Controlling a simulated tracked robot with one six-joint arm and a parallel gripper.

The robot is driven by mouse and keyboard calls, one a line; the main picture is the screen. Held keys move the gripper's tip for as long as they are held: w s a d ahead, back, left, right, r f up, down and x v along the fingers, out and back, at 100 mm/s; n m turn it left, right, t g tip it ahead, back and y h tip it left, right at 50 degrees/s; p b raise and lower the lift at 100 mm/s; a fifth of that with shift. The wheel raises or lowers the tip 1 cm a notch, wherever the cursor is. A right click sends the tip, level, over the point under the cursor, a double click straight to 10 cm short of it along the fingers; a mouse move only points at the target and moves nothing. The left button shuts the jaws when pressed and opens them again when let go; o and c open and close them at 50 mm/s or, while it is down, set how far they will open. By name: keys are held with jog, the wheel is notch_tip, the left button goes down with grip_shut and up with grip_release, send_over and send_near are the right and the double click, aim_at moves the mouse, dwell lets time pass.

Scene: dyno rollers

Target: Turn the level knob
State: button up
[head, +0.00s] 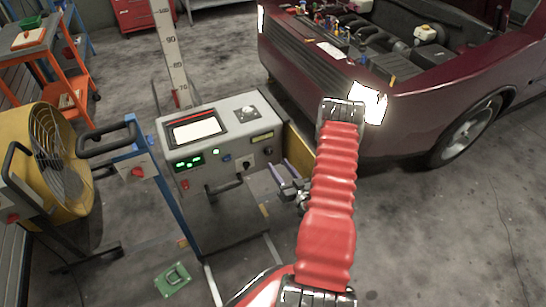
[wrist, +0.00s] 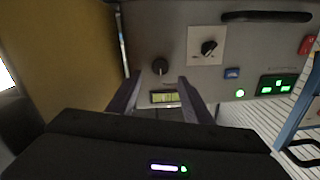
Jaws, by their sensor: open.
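A grey control console (head: 215,135) stands at the centre of the head view. Its front has a plain black knob (head: 268,151) at the right and a black knob on a white plate (head: 247,162). No label naming the level knob is readable. In the wrist view, the plain knob (wrist: 160,66) is just beyond the fingertips and between their lines, with the white-plate knob (wrist: 209,47) to its right. My gripper (head: 279,171) is open and empty, its fingers pointing at the panel. It also shows in the wrist view (wrist: 158,83); contact with the plain knob cannot be told.
A small yellow-green display (wrist: 163,97) lies by the plain knob. A black handle (head: 225,188), green display (head: 187,163) and red switch (head: 184,184) are on the front. A maroon car (head: 420,110) stands right, a yellow fan (head: 60,150) left.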

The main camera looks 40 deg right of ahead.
aim_at(270, 153)
jog(key=x, duration=0.6)
jog(key=shift+w, duration=0.3)
jog(key=c, duration=1.1)
jog(key=shift+o, duration=0.2)
jog(key=shift+s+d, duration=0.1)
jog(key=shift+d, duration=0.15)
jog(key=shift+a, duration=0.1)
